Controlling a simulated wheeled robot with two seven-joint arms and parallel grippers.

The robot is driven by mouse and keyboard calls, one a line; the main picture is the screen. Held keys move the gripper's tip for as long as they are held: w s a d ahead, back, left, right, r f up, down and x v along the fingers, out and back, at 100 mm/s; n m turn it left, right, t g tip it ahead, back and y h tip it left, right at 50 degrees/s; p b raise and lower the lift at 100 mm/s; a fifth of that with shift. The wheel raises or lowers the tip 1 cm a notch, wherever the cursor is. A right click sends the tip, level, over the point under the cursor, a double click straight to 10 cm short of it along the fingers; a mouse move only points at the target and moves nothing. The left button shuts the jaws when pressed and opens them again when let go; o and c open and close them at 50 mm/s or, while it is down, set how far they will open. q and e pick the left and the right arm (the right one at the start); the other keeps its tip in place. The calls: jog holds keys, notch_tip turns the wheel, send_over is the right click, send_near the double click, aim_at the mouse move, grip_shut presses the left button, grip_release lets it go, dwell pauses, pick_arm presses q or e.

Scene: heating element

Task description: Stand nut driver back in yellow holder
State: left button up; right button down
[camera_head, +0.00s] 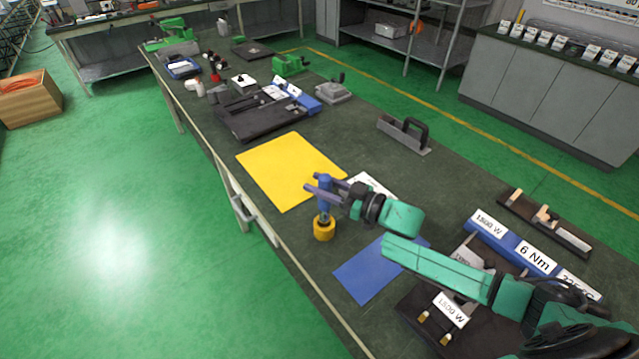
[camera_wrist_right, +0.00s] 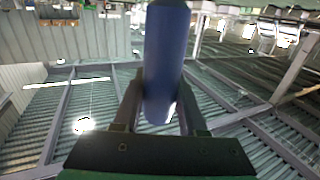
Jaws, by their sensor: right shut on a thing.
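My right gripper (camera_head: 322,191) is shut on the blue handle of the nut driver (camera_head: 324,204), which stands upright. In the right wrist view the handle (camera_wrist_right: 165,60) lies between the two fingers (camera_wrist_right: 160,108). The yellow holder (camera_head: 324,233) is a short round cup near the bench's left edge. The nut driver's lower end is at the holder's top opening; I cannot tell how deep it sits. The wrist view does not show the holder. My left gripper is not in view.
A yellow mat (camera_head: 285,165) lies behind the holder, and a blue mat (camera_head: 372,272) lies to its front right. The bench edge is close on the holder's left. A black-handled tool (camera_head: 405,134) stands further back. Labelled blue blocks (camera_head: 535,256) are at the right.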

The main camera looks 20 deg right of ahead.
aim_at(320, 202)
jog(key=shift+r+p, duration=0.1)
jog(key=shift+p, duration=0.3)
dwell(1.0)
jog(key=shift+f+b, duration=2.45)
jog(key=shift+f, duration=0.65)
jog(key=shift+c, duration=1.9)
grip_release()
jog(key=shift+s, duration=0.1)
jog(key=v, duration=1.2)
